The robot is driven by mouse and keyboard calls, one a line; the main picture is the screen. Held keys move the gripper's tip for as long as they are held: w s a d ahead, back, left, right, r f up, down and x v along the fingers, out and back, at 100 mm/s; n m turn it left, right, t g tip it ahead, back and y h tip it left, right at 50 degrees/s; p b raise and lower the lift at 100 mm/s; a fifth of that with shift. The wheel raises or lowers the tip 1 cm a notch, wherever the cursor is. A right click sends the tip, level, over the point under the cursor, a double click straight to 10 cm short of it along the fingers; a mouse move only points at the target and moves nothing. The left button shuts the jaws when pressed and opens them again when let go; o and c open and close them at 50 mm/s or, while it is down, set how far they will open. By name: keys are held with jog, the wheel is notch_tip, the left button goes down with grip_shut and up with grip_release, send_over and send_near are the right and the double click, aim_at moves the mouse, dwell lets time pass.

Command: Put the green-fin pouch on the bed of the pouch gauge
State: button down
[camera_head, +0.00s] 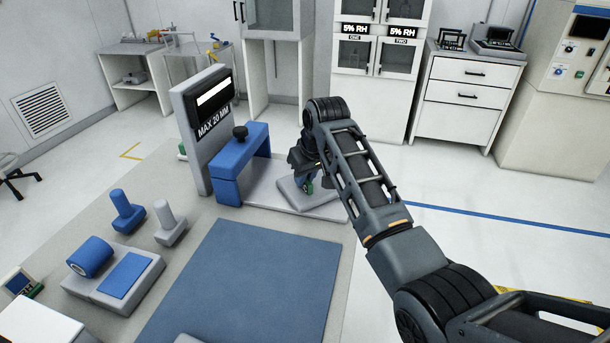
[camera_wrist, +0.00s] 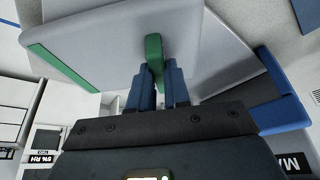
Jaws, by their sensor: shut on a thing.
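The green-fin pouch (camera_wrist: 105,35) is a flat grey slab with a green edge strip and an upright green fin (camera_wrist: 154,48). My gripper (camera_wrist: 158,82) is shut on the fin between its blue fingers. In the head view the pouch (camera_head: 322,198) shows below my gripper (camera_head: 306,184), partly hidden by my arm. The pouch gauge (camera_head: 207,120) has a tall grey panel marked MAX 20 MM, a blue bridge (camera_head: 228,186) with a black knob, and a pale bed (camera_head: 262,184). The pouch is at the bed's right end. I cannot tell whether it touches the bed.
The blue bridge (camera_wrist: 283,95) stands beside the pouch in the wrist view. A blue mat (camera_head: 245,285) lies in front of the gauge. Blue and grey stamp-like blocks (camera_head: 127,212) and a roller unit (camera_head: 115,275) stand to the left. Cabinets (camera_head: 375,75) stand behind.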

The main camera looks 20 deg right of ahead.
jog(key=shift+f, duration=0.1)
jog(key=c, duration=1.1)
grip_release()
jog(key=v, duration=1.2)
jog(key=shift+w, duration=0.1)
